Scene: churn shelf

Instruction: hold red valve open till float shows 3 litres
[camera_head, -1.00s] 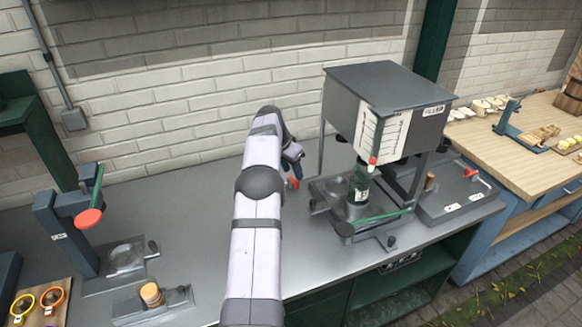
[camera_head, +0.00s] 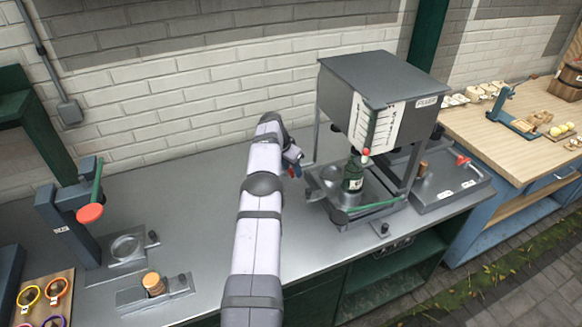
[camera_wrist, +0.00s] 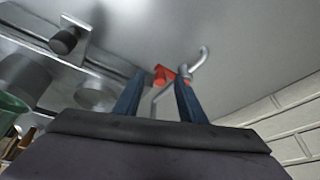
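The red valve (camera_wrist: 162,75) shows in the wrist view just beyond and between my fingertips, beside a bent grey pipe (camera_wrist: 196,66). I cannot tell whether the fingers touch it. My gripper (camera_wrist: 158,88) has its two blue fingers apart with a gap between them. In the head view my gripper (camera_head: 294,169) is low over the counter, just left of the filler (camera_head: 385,95). The filler's white scale (camera_head: 374,122) has a red float-like ball (camera_head: 366,151) at its lower end; the marks are too small to read.
A tray with a green bar (camera_head: 374,207) and dark knobs (camera_head: 383,229) lies under the filler. A press with a red-ended lever (camera_head: 90,212) stands at left, beside a corked block (camera_head: 153,284). The counter (camera_head: 200,215) between is clear. The brick wall is close behind.

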